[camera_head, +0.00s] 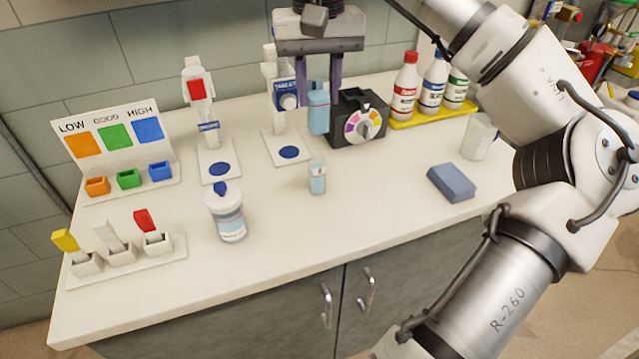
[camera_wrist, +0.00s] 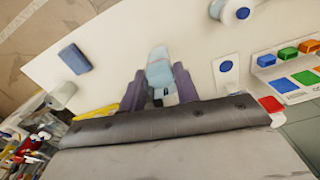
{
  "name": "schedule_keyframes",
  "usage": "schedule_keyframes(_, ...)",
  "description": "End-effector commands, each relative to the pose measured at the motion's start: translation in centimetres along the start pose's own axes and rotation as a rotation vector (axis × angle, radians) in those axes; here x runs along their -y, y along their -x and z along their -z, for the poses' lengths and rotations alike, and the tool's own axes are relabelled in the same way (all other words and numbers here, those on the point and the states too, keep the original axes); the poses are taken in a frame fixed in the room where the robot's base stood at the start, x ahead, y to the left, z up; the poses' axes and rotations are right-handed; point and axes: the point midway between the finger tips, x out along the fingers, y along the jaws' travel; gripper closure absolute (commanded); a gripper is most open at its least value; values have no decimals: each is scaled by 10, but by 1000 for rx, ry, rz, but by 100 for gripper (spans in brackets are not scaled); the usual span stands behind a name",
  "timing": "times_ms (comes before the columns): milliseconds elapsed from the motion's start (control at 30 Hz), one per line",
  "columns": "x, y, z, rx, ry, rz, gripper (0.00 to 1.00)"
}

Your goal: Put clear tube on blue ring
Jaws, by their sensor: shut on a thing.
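My gripper (camera_head: 320,92) points down and is shut on a small clear tube (camera_head: 319,112) with pale blue contents, held upright above the counter. The tube also shows between the fingers in the wrist view (camera_wrist: 160,72). A similar small vial (camera_head: 317,178) stands on the counter in front of it. Two white stands have blue round marks on their bases: a left one (camera_head: 219,168) with a red-screened device and a right one (camera_head: 289,152) with a blue-screened device. The held tube is to the right of the right mark, apart from it.
A black dial box (camera_head: 357,118) is close to the right of the held tube. A white bottle (camera_head: 228,215) stands front left. Colour bins (camera_head: 129,178) are at left. Bottles on a yellow tray (camera_head: 432,114), a blue sponge (camera_head: 451,183) and a white cup (camera_head: 478,137) are at right.

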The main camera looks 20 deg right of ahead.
Motion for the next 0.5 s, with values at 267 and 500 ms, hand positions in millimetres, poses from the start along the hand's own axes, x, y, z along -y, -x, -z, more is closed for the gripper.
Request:
schedule_keyframes(267,0,-54,-1,4,3,5,93)
schedule_keyframes(500,0,-115,-2,4,2,2,93)
